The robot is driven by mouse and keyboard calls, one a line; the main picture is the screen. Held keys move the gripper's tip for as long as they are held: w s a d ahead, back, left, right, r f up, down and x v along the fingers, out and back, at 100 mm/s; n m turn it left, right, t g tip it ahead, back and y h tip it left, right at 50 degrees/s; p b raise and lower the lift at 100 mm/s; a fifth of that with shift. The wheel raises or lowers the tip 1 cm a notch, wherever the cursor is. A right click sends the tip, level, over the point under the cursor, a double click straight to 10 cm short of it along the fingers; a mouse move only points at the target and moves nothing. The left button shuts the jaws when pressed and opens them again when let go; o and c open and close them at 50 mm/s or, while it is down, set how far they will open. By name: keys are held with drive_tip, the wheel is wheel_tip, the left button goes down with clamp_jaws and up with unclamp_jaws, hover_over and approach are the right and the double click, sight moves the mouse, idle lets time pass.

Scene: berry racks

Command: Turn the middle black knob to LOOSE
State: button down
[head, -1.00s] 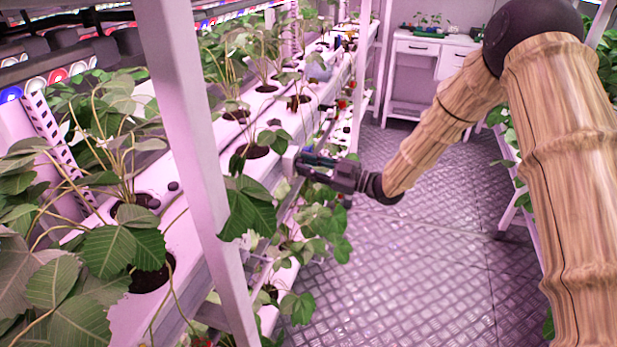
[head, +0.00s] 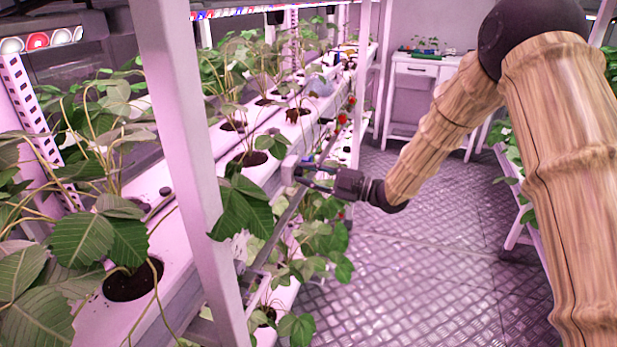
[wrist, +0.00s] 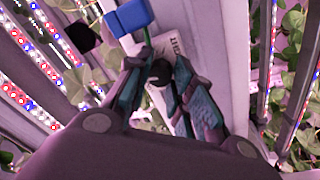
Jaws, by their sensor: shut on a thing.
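The black knob (wrist: 160,72) shows in the wrist view between my fingers, in front of a pale plate. A white label (wrist: 180,42) with partly readable dark lettering, seemingly TIGHT, lies just beyond it. My gripper (wrist: 158,88) is shut on the knob, one finger on each side. In the head view my gripper (head: 304,174) reaches left to the side of the white planting rack (head: 270,178); the knob is hidden there. I cannot read a LOOSE mark or tell the knob's exact angle.
A blue block (wrist: 128,17) sits close beyond my fingers in the wrist view. A white post (head: 180,130) stands in the left foreground. Strawberry leaves (head: 243,205) hang near my gripper. The metal floor (head: 430,270) is clear. A white desk (head: 415,85) stands at the back.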

drive_tip(key=c, duration=1.2)
unclamp_jaws()
drive_tip(key=v, duration=1.2)
